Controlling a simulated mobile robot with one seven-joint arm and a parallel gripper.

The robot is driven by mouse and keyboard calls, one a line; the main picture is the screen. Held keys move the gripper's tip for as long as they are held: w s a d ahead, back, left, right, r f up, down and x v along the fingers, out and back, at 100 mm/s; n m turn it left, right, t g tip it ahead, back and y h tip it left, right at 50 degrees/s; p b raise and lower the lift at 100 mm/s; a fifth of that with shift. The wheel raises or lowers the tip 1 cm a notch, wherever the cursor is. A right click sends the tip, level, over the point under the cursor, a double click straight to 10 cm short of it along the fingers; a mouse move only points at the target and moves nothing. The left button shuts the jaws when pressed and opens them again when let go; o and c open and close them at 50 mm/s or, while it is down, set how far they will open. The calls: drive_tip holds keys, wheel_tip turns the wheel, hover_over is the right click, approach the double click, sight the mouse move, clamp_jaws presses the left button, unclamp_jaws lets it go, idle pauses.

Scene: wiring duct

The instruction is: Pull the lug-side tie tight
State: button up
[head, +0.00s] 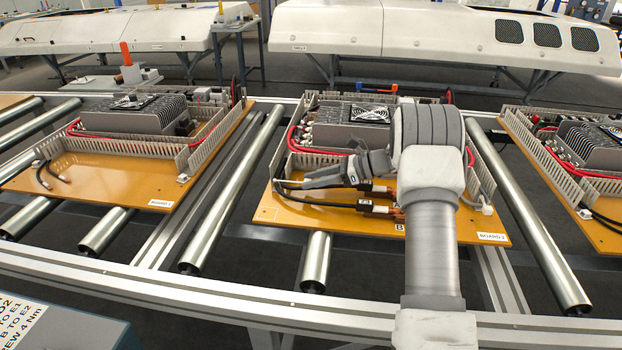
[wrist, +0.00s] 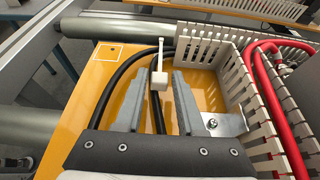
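My gripper (wrist: 160,82) is open, with its two grey fingers apart and pointing away from the wrist camera. A white cable tie (wrist: 158,79) shows between the fingertips. Its square head is at the black cable, and its thin tail stands upward and away. I cannot tell whether a finger touches it. Two black cables (wrist: 113,88) run over the orange board; one passes between the fingers. In the head view, my gripper (head: 306,179) is low over the left part of the middle board. The cables (head: 318,202) run right to copper-ended lugs (head: 378,208).
A slotted grey duct wall (wrist: 222,62) and red cables (wrist: 272,85) stand close right of the fingers. A metal bracket (wrist: 216,123) is beside the right finger. The board's (wrist: 83,95) left part is clear. Other boards (head: 105,175) lie on the rollers on both sides.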

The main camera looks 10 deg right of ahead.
drive_tip(key=shift+o, duration=1.1)
drive_tip(key=p+v, duration=0.4)
drive_tip(key=v, duration=1.3)
drive_tip(key=shift+d, duration=0.15)
